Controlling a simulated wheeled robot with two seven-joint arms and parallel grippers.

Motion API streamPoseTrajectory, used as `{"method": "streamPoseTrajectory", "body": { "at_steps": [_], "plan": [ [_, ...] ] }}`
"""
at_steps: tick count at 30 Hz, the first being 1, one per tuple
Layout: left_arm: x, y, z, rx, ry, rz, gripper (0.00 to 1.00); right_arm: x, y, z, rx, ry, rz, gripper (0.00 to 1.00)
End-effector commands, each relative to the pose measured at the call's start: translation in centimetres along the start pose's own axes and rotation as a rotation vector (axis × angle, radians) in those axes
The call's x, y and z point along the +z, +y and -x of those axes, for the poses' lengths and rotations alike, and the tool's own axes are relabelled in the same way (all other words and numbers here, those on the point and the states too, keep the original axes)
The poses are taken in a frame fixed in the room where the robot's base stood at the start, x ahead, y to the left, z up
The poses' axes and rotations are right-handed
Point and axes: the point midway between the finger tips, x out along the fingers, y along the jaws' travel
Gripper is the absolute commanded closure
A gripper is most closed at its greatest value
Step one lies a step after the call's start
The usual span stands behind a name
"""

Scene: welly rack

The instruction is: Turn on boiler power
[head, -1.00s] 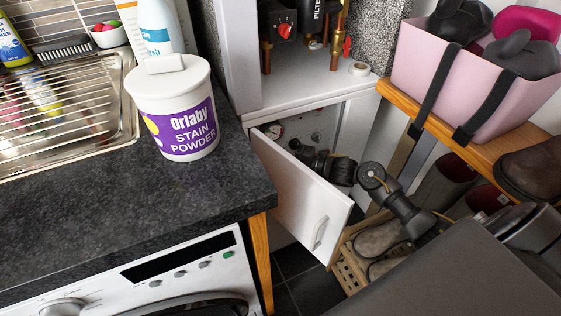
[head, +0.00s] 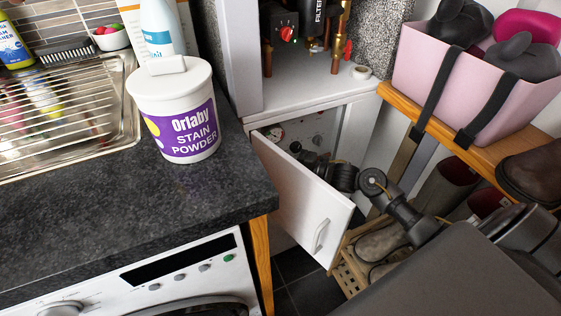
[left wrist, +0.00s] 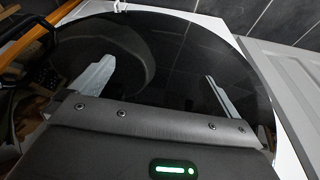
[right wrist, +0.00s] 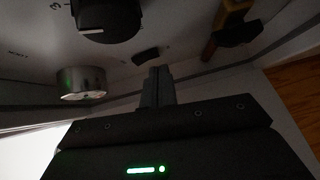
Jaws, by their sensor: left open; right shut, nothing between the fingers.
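The boiler's white control panel (head: 312,127) is behind the open white cabinet door (head: 300,205) in the head view. In the right wrist view the panel carries a black dial (right wrist: 106,20), a silver knob (right wrist: 82,83) and a small black rocker switch (right wrist: 146,56). My right gripper (right wrist: 159,72) is shut and empty, its tips just below the switch in the picture; I cannot tell whether they touch. In the head view its fingers are largely hidden by the door. My left gripper (left wrist: 160,70) is open and empty in front of the washing machine's dark round door (left wrist: 180,60).
The open door and its handle (head: 320,235) stand close left of my right arm. A wooden shelf (head: 450,140) with a pink box (head: 470,90) is at the right. A stain powder tub (head: 178,110) stands on the worktop.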

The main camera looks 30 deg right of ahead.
Motion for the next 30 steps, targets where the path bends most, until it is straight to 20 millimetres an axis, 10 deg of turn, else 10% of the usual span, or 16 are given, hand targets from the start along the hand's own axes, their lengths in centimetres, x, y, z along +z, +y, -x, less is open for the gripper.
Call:
{"method": "streamPoseTrajectory", "body": {
  "at_steps": [18,30],
  "plan": [
    [0.1,0.1,-1.2,0.002,-0.007,-0.001,0.0,-1.5,-1.9,9.6,-0.002,0.012,0.001,1.0],
    [0.1,0.1,-1.1,0.002,-0.007,0.0,0.0,-1.5,-1.9,10.6,0.001,0.015,0.002,1.0]
  ]
}}
